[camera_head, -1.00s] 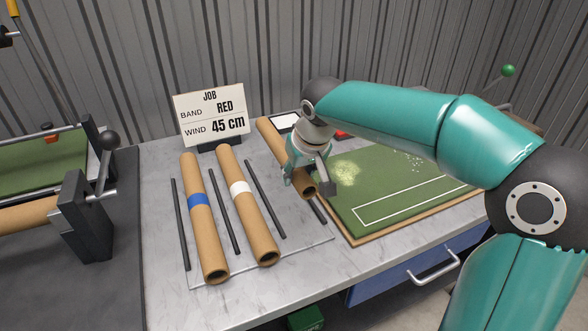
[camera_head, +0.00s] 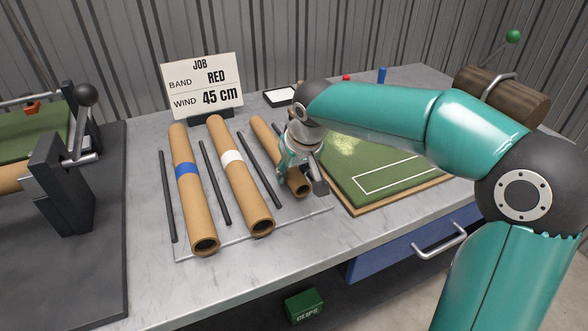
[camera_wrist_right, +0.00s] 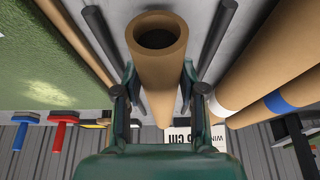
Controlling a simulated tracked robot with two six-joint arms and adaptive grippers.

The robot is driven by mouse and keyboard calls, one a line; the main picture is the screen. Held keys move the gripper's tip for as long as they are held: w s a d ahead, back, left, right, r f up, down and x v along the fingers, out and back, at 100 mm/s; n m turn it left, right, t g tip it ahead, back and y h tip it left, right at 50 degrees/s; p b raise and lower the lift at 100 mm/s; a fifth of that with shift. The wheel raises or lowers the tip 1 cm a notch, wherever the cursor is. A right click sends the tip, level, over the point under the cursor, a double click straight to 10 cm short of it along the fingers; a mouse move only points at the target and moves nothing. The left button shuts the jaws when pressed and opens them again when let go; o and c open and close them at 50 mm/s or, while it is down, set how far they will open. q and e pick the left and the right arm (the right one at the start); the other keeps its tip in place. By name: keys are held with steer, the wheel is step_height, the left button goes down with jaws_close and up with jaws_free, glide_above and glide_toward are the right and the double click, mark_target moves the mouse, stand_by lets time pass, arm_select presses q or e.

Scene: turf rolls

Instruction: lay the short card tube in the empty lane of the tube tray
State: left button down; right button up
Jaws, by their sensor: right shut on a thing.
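The tube tray (camera_head: 292,222) lies on the bench, its lanes divided by thin dark rods. A blue-banded tube (camera_head: 197,217) and a white-banded tube (camera_head: 245,190) lie in its left and middle lanes. The plain brown short card tube (camera_head: 266,133) is at the right lane. My right gripper (camera_head: 300,168) is shut on it. In the right wrist view the short tube (camera_wrist_right: 157,65) runs between the fingers, with a dark rod (camera_wrist_right: 97,38) on one side and another (camera_wrist_right: 217,38) on the other. Whether it touches the tray floor cannot be told. My left gripper is out of view.
A green turf board (camera_head: 385,185) lies close to the right of the tray. The job card (camera_head: 202,85) stands behind the tubes. A winding machine (camera_head: 65,180) is at left, and a dark brown roll (camera_head: 505,95) at the back right. The bench's front strip is clear.

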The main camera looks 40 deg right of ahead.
steer(key=shift+f, duration=0.4)
steer(key=o, duration=1.3)
steer(key=shift+r, duration=0.1)
steer(key=v, duration=1.1)
steer(key=shift+s+a+r, duration=0.1)
steer(key=shift+s+r, duration=0.15)
steer(key=shift+r, duration=0.05)
